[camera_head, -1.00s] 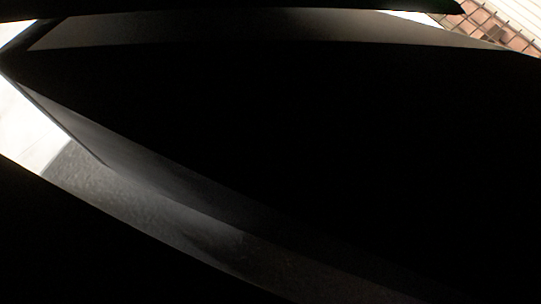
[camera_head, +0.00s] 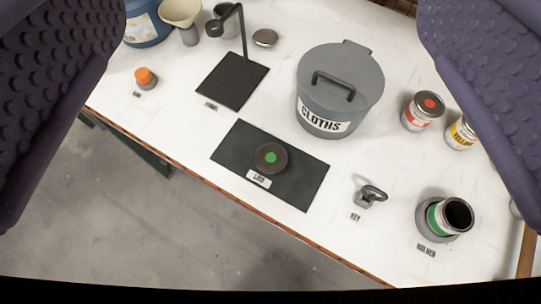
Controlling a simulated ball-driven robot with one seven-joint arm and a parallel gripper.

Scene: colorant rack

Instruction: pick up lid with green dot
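The lid with the green dot (camera_head: 271,157) is a dark round disc with a green spot in its middle. It lies flat on a black mat (camera_head: 304,185) near the front edge of the white table, just above a small white label. My gripper (camera_head: 270,150) shows as two dark purple textured fingers at the left and right picture edges. They are wide apart with nothing between them. The lid shows in the gap between them, well beyond the fingers and not touched.
A grey bin marked CLOTHS (camera_head: 340,90) stands behind the mat. A key (camera_head: 370,195) and an open green-banded can (camera_head: 457,216) in a holder are at right, with red-dotted (camera_head: 422,110) and yellow (camera_head: 461,133) cans behind.

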